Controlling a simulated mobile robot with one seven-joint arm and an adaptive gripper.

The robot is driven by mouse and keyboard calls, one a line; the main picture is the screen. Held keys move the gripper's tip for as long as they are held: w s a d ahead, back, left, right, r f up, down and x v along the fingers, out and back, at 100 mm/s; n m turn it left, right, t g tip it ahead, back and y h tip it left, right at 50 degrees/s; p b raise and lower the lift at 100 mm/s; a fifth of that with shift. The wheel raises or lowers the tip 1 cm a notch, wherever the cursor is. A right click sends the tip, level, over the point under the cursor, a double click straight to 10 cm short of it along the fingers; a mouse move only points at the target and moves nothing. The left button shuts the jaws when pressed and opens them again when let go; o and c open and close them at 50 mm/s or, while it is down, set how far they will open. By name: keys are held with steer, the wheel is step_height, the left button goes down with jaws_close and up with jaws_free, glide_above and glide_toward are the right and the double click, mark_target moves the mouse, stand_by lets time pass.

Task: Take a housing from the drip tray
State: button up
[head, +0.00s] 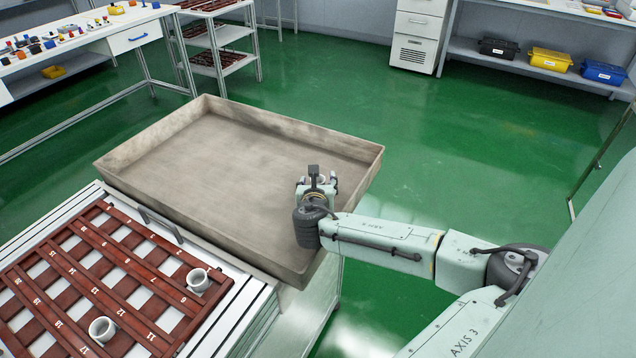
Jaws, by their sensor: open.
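The drip tray (215,170) is a large, shallow grey-beige tray with raised walls, in the middle of the head view. My gripper (317,183) is over the right part of the tray, near its right wall, with its jaws open. A pale rounded shape shows between the gripper parts; it is too small and too covered to tell whether it is a housing or part of the gripper. The visible tray floor is otherwise bare. Two white cup-shaped housings, one nearer the tray (198,281) and one nearer the front (102,330), sit on the red-brown rack at lower left.
The numbered slatted rack (88,262) lies on a bench against the tray's near left side. A bench with small coloured parts (70,40) and a shelf cart (215,40) stand behind. Green floor (450,130) is open beyond the tray.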

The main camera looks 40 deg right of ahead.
steer(key=c, duration=0.9)
steer(key=shift+r, duration=0.1)
steer(key=shift+c, duration=0.2)
